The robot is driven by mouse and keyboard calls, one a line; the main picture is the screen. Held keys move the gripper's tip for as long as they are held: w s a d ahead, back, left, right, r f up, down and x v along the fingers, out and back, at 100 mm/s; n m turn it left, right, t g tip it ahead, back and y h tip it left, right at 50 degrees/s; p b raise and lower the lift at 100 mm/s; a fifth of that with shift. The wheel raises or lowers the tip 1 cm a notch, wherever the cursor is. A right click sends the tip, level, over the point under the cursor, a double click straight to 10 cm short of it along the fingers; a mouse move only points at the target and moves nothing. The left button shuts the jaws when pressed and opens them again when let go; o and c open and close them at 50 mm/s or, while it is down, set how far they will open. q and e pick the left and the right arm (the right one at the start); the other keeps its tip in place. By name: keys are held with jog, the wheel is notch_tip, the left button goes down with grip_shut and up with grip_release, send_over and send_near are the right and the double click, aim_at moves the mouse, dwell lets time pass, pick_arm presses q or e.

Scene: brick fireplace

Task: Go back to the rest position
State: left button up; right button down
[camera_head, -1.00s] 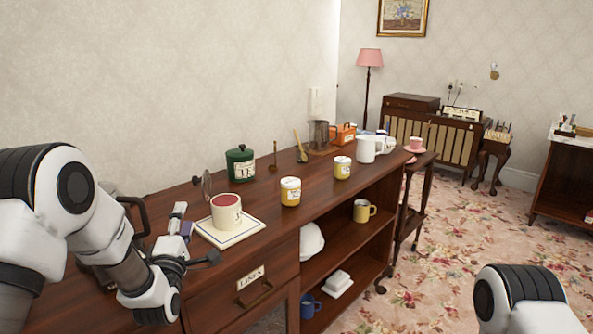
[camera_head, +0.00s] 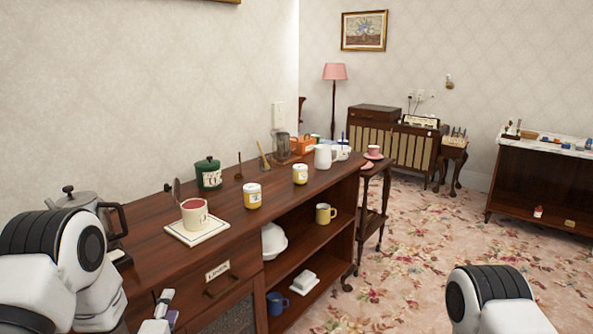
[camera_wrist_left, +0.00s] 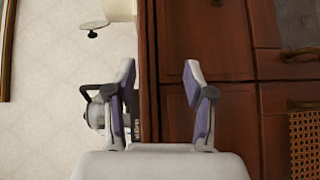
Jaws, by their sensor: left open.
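My left gripper (camera_head: 166,304) is low in the head view, in front of the sideboard's drawer side, and only partly shows. In the left wrist view its two fingers (camera_wrist_left: 160,76) stand apart with nothing between them. My left arm comes in at the lower left. A part of my right arm shows at the lower right, but its gripper is outside the picture. A cream mug with a red top (camera_head: 195,213) stands on a white square tile (camera_head: 182,235) on the sideboard (camera_head: 150,247), apart from the gripper.
A metal kettle (camera_head: 92,207) stands at the sideboard's left, close to my left arm. A green canister (camera_head: 208,174), two yellow-and-white jars (camera_head: 252,196) and a white pitcher (camera_head: 324,157) stand along the top. The flowered carpet (camera_head: 420,245) is open at the right.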

pick_arm(q)
jog(key=s+d+f+m+g+h+p, duration=0.1)
jog(key=s+f+m+g, duration=0.25)
jog(key=s+f, duration=0.5)
jog(key=s+d+f+m+g+p, duration=0.2)
jog(key=s+f+g, duration=0.3)
jog(key=s+f, duration=0.35)
jog(key=s+f+m+g, duration=0.1)
jog(key=s+m+g, duration=0.3)
jog(key=s, duration=0.7)
jog(key=s+d+f+m+g, duration=0.1)
jog(key=s+m+g, duration=0.3)
jog(key=s+m, duration=0.5)
jog(key=shift+s+f+g+h, duration=0.35)
jog(key=shift+s+f, duration=0.25)
jog(key=shift+s, duration=0.35)
